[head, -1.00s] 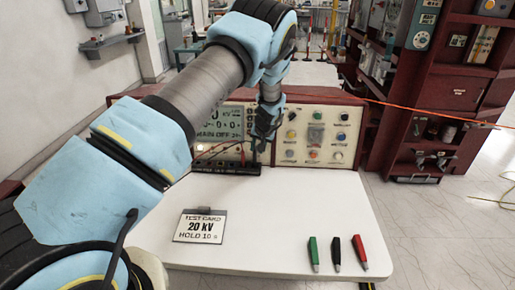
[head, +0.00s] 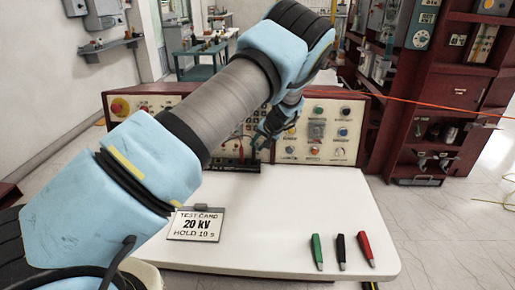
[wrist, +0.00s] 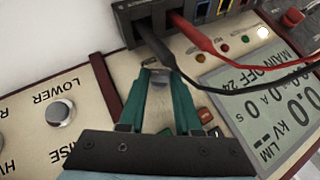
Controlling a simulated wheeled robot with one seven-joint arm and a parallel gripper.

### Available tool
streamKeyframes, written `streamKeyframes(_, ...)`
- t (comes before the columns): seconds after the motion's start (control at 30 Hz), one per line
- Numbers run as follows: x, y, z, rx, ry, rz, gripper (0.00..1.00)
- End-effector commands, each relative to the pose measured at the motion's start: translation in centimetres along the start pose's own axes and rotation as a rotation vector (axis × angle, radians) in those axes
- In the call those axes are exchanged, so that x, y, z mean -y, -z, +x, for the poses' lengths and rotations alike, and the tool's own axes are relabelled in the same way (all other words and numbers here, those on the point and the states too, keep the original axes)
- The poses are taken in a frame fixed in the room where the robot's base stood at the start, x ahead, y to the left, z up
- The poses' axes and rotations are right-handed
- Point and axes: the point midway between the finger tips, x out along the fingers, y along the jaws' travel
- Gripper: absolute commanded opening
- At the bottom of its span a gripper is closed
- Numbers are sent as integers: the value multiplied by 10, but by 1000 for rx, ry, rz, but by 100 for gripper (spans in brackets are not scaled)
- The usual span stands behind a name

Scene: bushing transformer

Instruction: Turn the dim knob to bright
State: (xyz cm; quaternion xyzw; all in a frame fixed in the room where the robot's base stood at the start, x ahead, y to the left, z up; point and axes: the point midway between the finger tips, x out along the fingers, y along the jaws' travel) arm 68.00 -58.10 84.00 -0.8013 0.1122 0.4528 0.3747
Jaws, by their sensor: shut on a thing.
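My gripper (wrist: 160,82) is at the front panel, with its two teal fingers closed around a small grey piece (wrist: 160,87), which seems to be the dim knob. Its label and most of its shape are hidden, so I cannot tell which way it points. In the head view my gripper (head: 262,139) is at the middle of the control panel (head: 330,152), mostly hidden by my arm. The lit display (wrist: 265,110) stands right of the fingers in the wrist view.
A black socket strip (wrist: 150,22) with red and black leads lies just beyond the fingertips. The LOWER knob (wrist: 60,111) is at left. A test card (head: 197,224) and green, black and red clips (head: 341,251) lie on the white table (head: 270,230). An orange cord (head: 420,108) stretches behind.

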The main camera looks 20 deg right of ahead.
Motion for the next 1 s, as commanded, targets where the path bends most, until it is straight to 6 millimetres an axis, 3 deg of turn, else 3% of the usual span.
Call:
streamKeyframes(0.17,0,0,0,1,0,2,0)
streamKeyframes(0.2,0,0,0,1,0,2,34)
streamKeyframes(0.47,0,0,0,1,0,1,62)
streamKeyframes(0.77,0,0,-3,0,-1,1,62)
streamKeyframes(1.0,-2,0,-37,-4,-3,0,62)
